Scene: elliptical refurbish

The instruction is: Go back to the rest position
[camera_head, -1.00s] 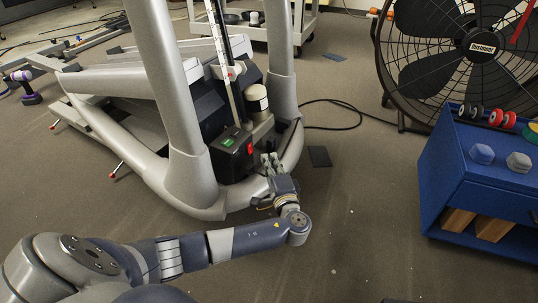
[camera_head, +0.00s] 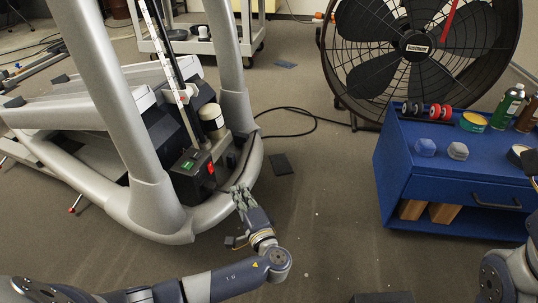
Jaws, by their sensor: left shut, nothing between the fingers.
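My left gripper (camera_head: 241,194) is shut and empty. It points up and away from me, in front of the curved grey base of the elliptical machine (camera_head: 150,200). The fingers look close to the base tube, and I cannot tell whether they touch it. My left arm comes in along the bottom left. Part of my right arm shows at the lower right edge, but the fingers of my right gripper are out of the picture.
A blue cabinet (camera_head: 455,178) with dumbbells, cans and bottles on top stands at the right. A large black fan (camera_head: 416,47) is behind it. A dark flat piece (camera_head: 280,164) and a black cable (camera_head: 300,118) lie on the floor.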

